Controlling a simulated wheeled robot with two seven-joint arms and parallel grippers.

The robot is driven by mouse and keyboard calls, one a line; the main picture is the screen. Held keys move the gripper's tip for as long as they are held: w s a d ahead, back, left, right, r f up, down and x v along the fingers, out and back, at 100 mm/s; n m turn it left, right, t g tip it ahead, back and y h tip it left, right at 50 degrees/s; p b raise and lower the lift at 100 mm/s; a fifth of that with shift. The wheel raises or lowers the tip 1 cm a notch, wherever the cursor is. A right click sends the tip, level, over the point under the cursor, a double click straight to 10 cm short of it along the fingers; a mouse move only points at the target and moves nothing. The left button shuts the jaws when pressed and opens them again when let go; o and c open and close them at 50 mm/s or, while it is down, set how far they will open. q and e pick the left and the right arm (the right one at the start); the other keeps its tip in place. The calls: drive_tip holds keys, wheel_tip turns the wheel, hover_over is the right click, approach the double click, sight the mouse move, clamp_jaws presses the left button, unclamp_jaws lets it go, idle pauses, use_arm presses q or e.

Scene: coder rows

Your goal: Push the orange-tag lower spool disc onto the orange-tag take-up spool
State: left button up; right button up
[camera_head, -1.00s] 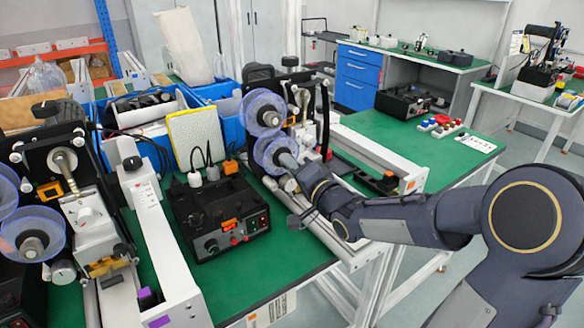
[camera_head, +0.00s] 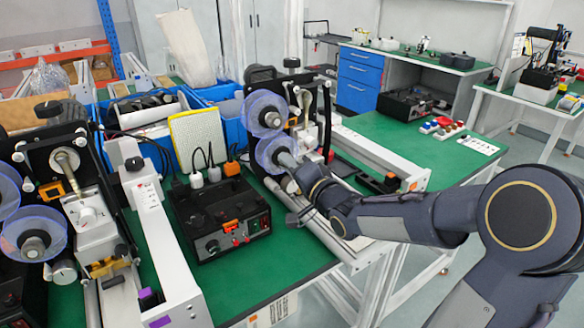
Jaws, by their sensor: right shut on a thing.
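My right gripper (camera_head: 289,162) reaches in from the right and is shut at the lower disc's hub. The take-up spool behind the disc is mostly hidden, so I cannot tell how far on the disc sits. My left gripper is not in view.
A black control box (camera_head: 217,222) stands left of the machine. A purple-tag machine (camera_head: 75,190) with similar clear discs is at the far left. Blue bins (camera_head: 232,128) stand behind. The green table (camera_head: 255,275) is clear in front of the box.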

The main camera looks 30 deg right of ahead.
drive_tip(key=o, duration=1.2)
drive_tip(key=shift+w, duration=0.1)
drive_tip(key=shift+c, duration=0.2)
